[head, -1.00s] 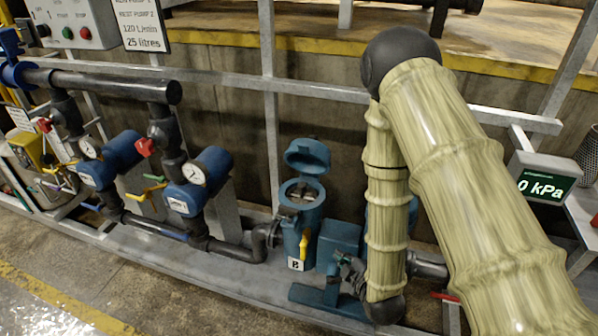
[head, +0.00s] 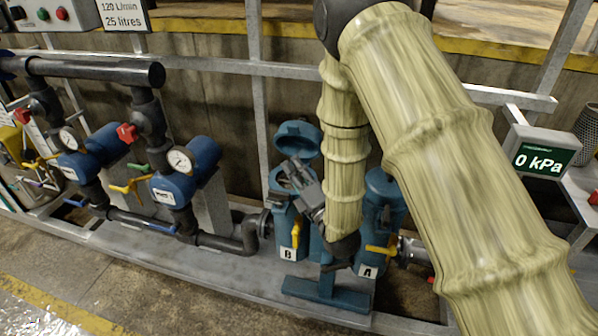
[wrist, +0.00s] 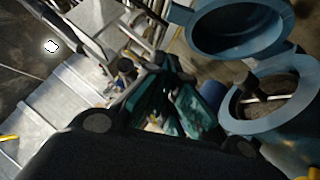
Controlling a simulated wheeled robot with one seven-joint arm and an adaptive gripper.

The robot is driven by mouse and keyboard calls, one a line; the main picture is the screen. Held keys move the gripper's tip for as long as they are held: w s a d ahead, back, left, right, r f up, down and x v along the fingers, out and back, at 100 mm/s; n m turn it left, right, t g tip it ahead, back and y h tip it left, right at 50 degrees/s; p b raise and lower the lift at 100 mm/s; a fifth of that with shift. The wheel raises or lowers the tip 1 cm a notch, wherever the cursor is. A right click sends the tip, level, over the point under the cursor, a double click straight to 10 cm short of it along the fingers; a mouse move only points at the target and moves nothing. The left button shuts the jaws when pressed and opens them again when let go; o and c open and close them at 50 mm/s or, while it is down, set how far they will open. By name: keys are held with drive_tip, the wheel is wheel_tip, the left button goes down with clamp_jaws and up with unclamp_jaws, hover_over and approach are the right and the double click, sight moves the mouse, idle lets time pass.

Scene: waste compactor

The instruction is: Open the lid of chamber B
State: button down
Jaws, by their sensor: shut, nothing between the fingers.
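Chamber B (head: 287,222) is a blue upright cylinder with a white "B" label and a yellow lever. Its round blue lid (head: 298,137) stands open, tipped up and back over the rim. In the wrist view the raised lid (wrist: 238,28) shows its hollow underside beside the ring-shaped mouth (wrist: 240,105), which has a dark bar across it. My gripper (head: 294,172) is shut and empty in front of the mouth, partly covering it in the head view. Its fingers (wrist: 172,105) are left of the mouth in the wrist view. I cannot tell whether they touch the chamber.
Chamber A (head: 384,215), also blue with a yellow lever, stands to the right, partly behind my arm. Pipes, gauges and blue pumps (head: 188,170) fill the left. A grey rail (head: 210,65) runs behind. A display (head: 542,157) reads 0 kPa. Floor is clear at front left.

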sight(300, 131)
drive_tip(key=w+a+r+p, duration=0.1)
drive_tip(key=w+r+p, duration=0.1)
drive_tip(key=w, duration=0.6)
drive_tip(key=shift+a+r, duration=0.25)
drive_tip(key=shift+r, duration=0.45)
